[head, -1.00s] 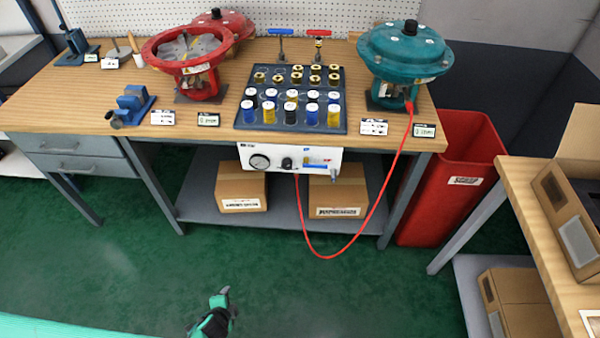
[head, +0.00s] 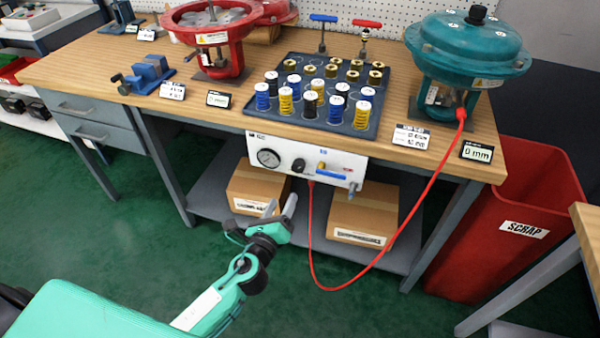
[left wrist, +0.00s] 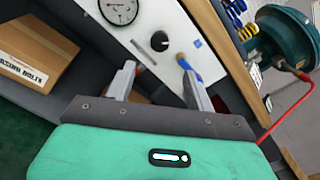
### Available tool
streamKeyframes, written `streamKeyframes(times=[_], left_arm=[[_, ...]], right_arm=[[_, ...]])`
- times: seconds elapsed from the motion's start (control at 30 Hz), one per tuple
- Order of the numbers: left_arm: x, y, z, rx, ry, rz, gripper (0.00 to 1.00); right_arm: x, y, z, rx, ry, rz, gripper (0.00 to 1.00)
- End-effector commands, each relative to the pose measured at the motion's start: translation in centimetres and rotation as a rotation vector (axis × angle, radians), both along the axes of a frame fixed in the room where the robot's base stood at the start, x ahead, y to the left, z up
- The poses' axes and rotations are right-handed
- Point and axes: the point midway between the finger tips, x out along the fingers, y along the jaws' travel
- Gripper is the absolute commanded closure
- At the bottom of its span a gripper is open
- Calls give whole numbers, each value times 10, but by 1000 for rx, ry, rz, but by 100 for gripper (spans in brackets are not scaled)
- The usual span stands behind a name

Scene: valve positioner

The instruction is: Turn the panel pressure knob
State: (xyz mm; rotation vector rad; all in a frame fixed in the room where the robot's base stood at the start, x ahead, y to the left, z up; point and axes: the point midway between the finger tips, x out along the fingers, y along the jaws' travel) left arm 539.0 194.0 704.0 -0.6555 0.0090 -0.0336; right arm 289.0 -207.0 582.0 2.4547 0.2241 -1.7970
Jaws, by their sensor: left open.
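The white pressure panel (head: 262,143) hangs under the front edge of the workbench. It carries a round gauge (head: 268,158), a black knob (head: 299,165) right of the gauge, and a blue-handled valve (head: 330,173). My left gripper (head: 281,208) is below and in front of the panel, apart from it, with its fingers pointing up toward it. In the left wrist view the open, empty fingers (left wrist: 158,85) stand apart, with the black knob (left wrist: 159,41) beyond and between them. The gauge also shows there (left wrist: 118,10). My right gripper is not in view.
A red hose (head: 310,235) loops from the panel to the teal actuator (head: 468,55) on the bench. Cardboard boxes (head: 362,212) sit on the lower shelf behind my gripper. A red scrap bin (head: 510,215) stands at the right. The green floor in front is clear.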

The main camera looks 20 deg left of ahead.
Motion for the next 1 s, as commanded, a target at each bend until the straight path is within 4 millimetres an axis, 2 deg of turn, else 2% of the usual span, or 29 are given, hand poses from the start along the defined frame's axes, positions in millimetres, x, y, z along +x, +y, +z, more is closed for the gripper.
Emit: streamKeyframes(times=[0.4,0.6,0.8,1.0], left_arm=[[75,-2,1,-1,-1,1,46],[105,-4,0,-4,1,1,46],[121,-4,0,-2,1,0,46],[124,-4,0,-3,2,0,46]], right_arm=[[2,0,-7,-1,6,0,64],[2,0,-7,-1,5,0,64],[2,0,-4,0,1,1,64],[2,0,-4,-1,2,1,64]])
